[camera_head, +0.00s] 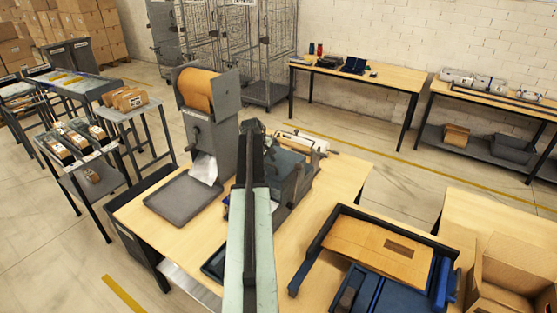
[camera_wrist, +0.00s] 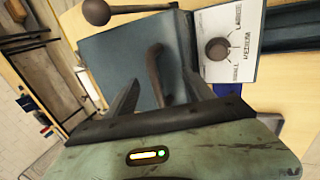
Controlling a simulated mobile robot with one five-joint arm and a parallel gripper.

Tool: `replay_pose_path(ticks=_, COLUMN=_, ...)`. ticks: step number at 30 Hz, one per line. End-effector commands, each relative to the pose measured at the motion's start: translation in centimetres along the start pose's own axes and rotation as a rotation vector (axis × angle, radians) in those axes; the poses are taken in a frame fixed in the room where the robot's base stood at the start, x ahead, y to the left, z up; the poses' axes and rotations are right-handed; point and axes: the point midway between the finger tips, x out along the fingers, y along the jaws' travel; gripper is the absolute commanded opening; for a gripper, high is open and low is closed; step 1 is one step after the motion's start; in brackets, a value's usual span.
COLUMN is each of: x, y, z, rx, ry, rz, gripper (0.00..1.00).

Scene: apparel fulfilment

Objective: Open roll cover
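The grey-blue cover panel (camera_wrist: 120,55) fills the middle of the wrist view and lies closed on its machine. A curved brown handle (camera_wrist: 154,68) stands out from it. My gripper (camera_wrist: 162,84) has its two dark fingers apart, one on each side of the handle, with gaps showing; I cannot see either finger touch it. In the head view, the grey-blue machine (camera_head: 290,172) stands on the wooden table, partly hidden behind my arm. My gripper is hidden there.
Right of the cover is a size dial (camera_wrist: 217,50) on a white label. A ball-ended lever (camera_wrist: 97,12) stands at upper left. A machine with a brown roll (camera_head: 197,88) stands left on the table. A blue tray with cardboard (camera_head: 378,250) lies right.

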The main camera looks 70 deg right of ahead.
Motion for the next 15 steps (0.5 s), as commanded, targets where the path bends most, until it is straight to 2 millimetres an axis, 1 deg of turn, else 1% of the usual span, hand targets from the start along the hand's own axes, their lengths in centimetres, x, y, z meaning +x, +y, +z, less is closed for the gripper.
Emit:
replay_pose_path(ticks=1, x=0.2, y=0.6, z=0.3, rx=0.002, ry=-0.003, rz=0.013, gripper=0.42)
replay_pose_path(ticks=12, x=0.1, y=0.9, z=0.4, rx=0.003, ry=-0.003, rz=0.015, gripper=0.46)
replay_pose_path(ticks=14, x=-0.2, y=1.3, z=0.4, rx=0.003, ry=-0.004, rz=0.015, gripper=0.49)
replay_pose_path(ticks=15, x=-0.5, y=1.7, z=0.4, rx=0.004, ry=-0.004, rz=0.015, gripper=0.54)
